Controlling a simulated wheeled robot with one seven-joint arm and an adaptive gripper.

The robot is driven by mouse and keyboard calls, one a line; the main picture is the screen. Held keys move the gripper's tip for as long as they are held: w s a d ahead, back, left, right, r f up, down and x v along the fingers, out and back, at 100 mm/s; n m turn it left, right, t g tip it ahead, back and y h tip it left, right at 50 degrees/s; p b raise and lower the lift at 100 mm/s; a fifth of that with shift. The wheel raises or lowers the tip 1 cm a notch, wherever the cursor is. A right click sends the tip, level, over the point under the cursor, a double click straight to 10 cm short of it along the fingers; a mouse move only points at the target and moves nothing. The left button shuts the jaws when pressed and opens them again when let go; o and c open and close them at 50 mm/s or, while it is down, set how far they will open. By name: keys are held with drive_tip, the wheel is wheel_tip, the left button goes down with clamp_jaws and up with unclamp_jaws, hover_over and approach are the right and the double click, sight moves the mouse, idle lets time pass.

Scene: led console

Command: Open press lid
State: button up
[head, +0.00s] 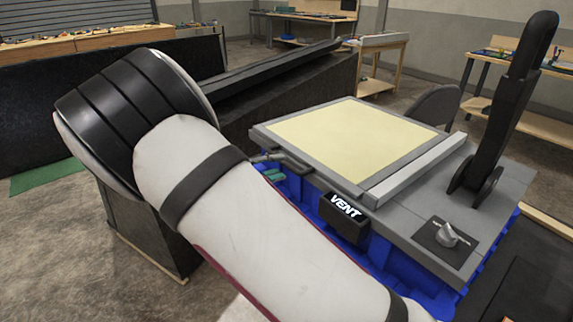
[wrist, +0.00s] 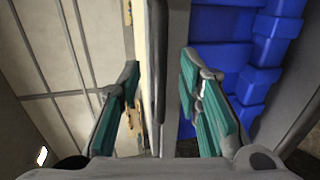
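The press (head: 430,215) has a flat lid with a pale yellow panel (head: 350,135) in a grey frame. The lid lies flat and looks closed over the blue base (head: 415,285). My gripper (head: 272,168) is at the lid's near left edge, mostly hidden behind my own arm. In the wrist view my gripper (wrist: 160,88) is open, its teal-padded fingers apart. A grey edge (wrist: 157,45), seemingly the lid's, runs between the fingers, with a gap visible on each side. The blue base shows to its right (wrist: 220,40).
A black box marked VENT (head: 344,208) is on the press front. A knob (head: 447,236) and an upright black arm (head: 505,100) stand on its right. A dark sloped conveyor-like unit (head: 290,90) is behind. Workbenches (head: 300,15) stand farther back.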

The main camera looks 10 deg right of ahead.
sight(285, 165)
drive_tip(key=shift+x, duration=2.1)
clamp_jaws()
